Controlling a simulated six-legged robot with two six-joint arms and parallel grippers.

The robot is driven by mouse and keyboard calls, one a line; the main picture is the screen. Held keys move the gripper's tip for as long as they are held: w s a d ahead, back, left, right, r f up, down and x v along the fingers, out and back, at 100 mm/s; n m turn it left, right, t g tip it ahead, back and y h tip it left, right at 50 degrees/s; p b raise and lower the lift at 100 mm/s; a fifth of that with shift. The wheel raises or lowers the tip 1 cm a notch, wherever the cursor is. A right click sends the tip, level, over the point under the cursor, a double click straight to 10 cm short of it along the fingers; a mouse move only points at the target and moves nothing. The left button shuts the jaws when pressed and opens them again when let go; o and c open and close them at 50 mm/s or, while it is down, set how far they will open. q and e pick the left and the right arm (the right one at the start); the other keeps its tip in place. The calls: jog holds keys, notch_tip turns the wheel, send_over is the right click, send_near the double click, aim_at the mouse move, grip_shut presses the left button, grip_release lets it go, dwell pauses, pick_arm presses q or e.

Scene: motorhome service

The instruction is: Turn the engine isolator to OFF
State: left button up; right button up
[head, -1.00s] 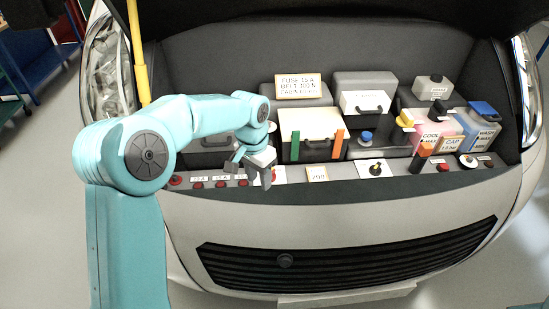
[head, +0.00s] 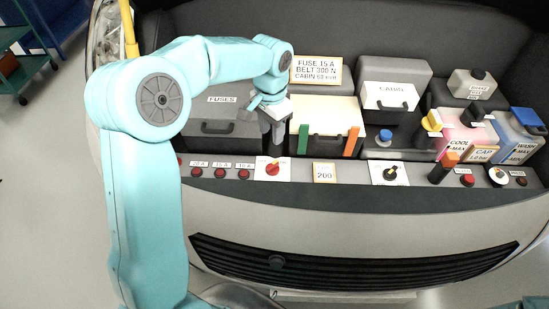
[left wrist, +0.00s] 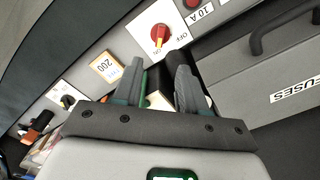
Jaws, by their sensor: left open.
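The engine isolator (head: 272,168) is a red rotary knob on a white plate on the front ledge of the engine bay. In the left wrist view the knob (left wrist: 158,34) shows beyond the fingertips, with OFF printed on its plate. The knob's handle points roughly toward the gripper there, not at the OFF print. My left gripper (head: 276,138) is open and empty, just above and behind the knob in the head view. Its two fingers (left wrist: 160,75) are apart and do not touch the knob. My right gripper is not in view.
Red buttons (head: 220,173) line the ledge left of the isolator. A 200 label (head: 324,173) and a black-and-yellow knob (head: 390,173) lie to its right. The grey FUSES box (head: 215,128) and a white-topped box (head: 325,113) stand close behind.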

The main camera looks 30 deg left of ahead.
aim_at(272, 164)
pick_arm(q)
jog(key=f, duration=0.4)
jog(key=f+p, duration=0.1)
jog(key=f, duration=0.8)
jog(key=shift+w+f+p, duration=0.25)
jog(key=shift+p, duration=0.05)
jog(key=shift+w+a+f, duration=0.1)
jog(key=shift+w+f, duration=0.05)
jog(key=shift+f, duration=0.15)
jog(key=shift+s+r, duration=0.2)
jog(key=shift+s, duration=0.15)
jog(key=shift+c, duration=0.3)
jog(key=shift+w+f, duration=0.1)
jog(key=shift+w, duration=0.05)
grip_shut()
